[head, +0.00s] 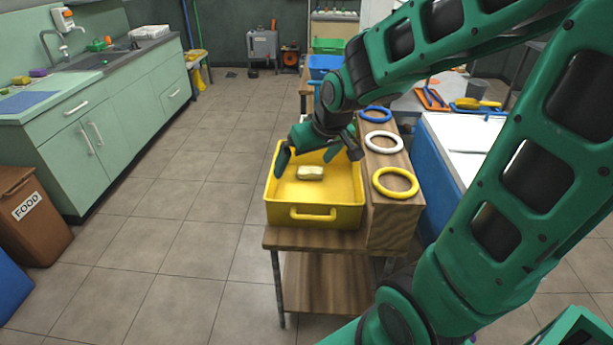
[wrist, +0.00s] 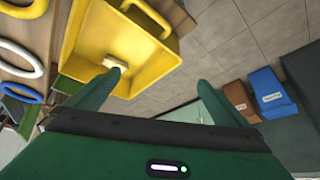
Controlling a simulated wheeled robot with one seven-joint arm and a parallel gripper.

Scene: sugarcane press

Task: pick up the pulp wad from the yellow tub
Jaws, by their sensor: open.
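The yellow tub (head: 313,214) stands on a wooden table with its handle facing me. The pale pulp wad (head: 310,173) lies on the tub floor, near the middle. My gripper (head: 318,158) is open and empty, above the far part of the tub, its fingers spread to either side. In the wrist view the tub (wrist: 85,55) fills the upper left and the wad (wrist: 117,54) shows just past the tip of the left finger. The gripper (wrist: 160,80) points off to the right of the tub there. Nothing is between the fingers.
A wooden block with a blue ring (head: 375,114), a white ring (head: 382,141) and a yellow ring (head: 395,183) stands right of the tub. A blue cooler (head: 441,175) with a white lid is beyond it. Open tiled floor lies to the left.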

